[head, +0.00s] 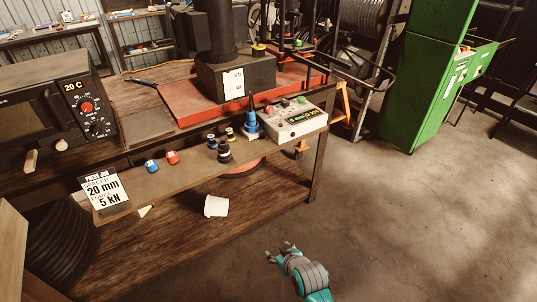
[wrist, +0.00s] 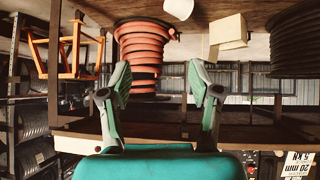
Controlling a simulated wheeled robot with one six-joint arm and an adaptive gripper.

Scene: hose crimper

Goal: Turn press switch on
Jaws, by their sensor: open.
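A white control box (head: 298,125) sits at the right end of the bench in the head view. It has a red knob (head: 269,109) at its left, a green button near its back right and a display-like label on its face. Which control is the press switch, and its state, I cannot tell. The press (head: 236,78), a dark block with a column on a red base, stands behind it. My gripper (head: 276,253) is low over the floor in front of the bench, well apart from the box. In the wrist view my gripper (wrist: 161,85) is open and empty.
The bench's front ledge (head: 190,172) carries small blue, red and dark fittings, and a sign hangs at its left. A white cup (head: 216,206) lies on the lower shelf. An orange coil (wrist: 143,60) shows in the wrist view. The floor (head: 400,215) at right is clear.

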